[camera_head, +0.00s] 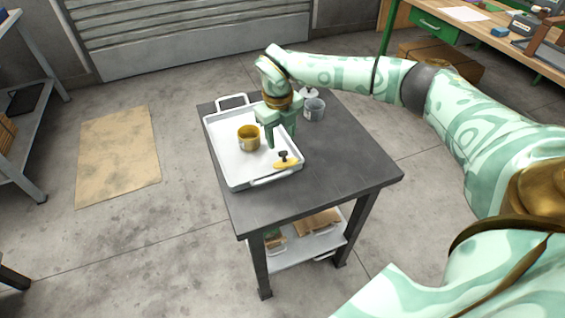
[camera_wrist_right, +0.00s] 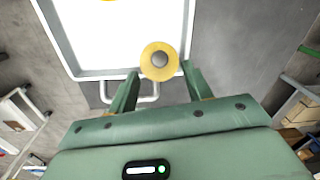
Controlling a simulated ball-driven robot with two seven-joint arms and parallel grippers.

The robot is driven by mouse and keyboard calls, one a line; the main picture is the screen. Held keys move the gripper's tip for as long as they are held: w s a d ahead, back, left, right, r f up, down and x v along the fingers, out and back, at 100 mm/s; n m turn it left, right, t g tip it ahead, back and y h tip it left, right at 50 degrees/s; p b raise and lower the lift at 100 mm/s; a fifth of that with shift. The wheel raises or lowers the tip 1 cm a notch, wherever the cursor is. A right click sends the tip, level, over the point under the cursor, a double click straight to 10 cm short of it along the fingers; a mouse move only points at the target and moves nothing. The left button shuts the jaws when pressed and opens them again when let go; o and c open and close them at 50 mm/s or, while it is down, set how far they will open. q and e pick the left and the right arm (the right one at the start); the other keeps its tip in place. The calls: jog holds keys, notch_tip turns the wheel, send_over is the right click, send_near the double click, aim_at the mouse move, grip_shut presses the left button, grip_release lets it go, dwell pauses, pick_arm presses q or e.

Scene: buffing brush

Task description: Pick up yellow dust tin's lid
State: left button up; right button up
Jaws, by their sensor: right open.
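The yellow dust tin (camera_head: 249,140) stands open in the white tray (camera_head: 226,160). Its round yellow lid (camera_head: 282,164), with a dark knob on top, lies apart from it near the tray's front right corner. My right gripper (camera_head: 280,138) is open and empty, pointing down over the tray's right part, behind the lid in the head view. In the right wrist view, the lid (camera_wrist_right: 150,69) and its grey knob show at the fingertips, centred in the gap. The tin (camera_wrist_right: 108,1) is only a sliver at the top edge. My left gripper is out of view.
The tray rests on a dark table (camera_head: 340,175) with clear surface at the front right. A grey tin (camera_head: 315,109) stands behind my right gripper. A lower shelf (camera_head: 296,254) holds some items. A workbench (camera_head: 480,45) stands at the back right.

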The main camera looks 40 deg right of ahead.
aim_at(282, 152)
notch_tip(282, 152, down, 6)
jog(key=shift+d+r+b, duration=0.1)
jog(key=shift+b, duration=1.15)
jog(key=shift+s+r, duration=0.1)
grip_shut()
